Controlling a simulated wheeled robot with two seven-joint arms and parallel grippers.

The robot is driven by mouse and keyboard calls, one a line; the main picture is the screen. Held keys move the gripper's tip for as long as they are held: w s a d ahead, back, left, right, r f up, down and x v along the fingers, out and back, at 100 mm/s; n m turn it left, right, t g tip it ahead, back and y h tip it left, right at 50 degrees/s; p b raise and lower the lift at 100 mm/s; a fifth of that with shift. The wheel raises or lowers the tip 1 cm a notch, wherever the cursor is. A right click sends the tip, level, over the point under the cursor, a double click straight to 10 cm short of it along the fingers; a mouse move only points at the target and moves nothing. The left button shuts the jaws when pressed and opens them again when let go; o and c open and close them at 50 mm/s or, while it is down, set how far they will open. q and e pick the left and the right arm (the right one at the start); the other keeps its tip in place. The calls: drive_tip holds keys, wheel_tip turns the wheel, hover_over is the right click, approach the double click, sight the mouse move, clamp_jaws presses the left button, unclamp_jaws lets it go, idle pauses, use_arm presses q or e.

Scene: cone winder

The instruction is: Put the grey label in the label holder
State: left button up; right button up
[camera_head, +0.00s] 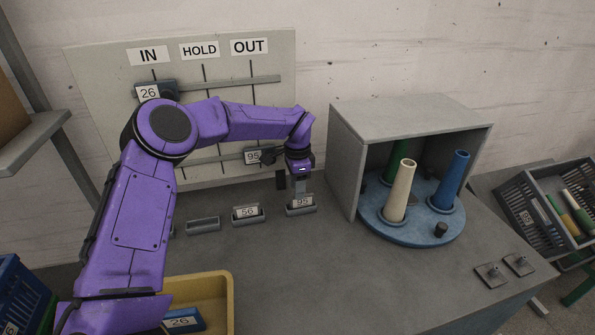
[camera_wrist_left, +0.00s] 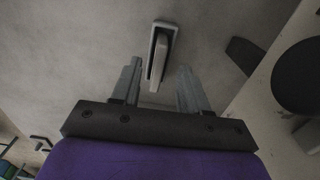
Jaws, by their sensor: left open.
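A grey label (camera_head: 302,202) with a number like 98 stands upright in the rightmost of the small label holders (camera_head: 300,211) on the table. My left gripper (camera_head: 301,192) points down over this label. In the left wrist view the gripper's two fingers (camera_wrist_left: 158,88) are apart, and the label (camera_wrist_left: 157,58) in its holder lies between and beyond their tips. I cannot tell how much they overlap it. A middle holder carries a light label marked 56 (camera_head: 246,212). The left holder (camera_head: 203,225) looks empty. My right gripper is not in view.
A board (camera_head: 220,67) with IN, HOLD and OUT columns stands behind. A grey box with a blue turntable (camera_head: 415,236) carrying cones is at right. A yellow bin (camera_head: 218,286) holds a blue tag marked 26 (camera_head: 184,321). The front table middle is clear.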

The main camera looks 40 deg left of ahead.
use_arm(q)
wheel_tip(320, 180, up, 7)
drive_tip(key=shift+r+b, duration=0.15)
drive_tip(key=shift+b, duration=0.25)
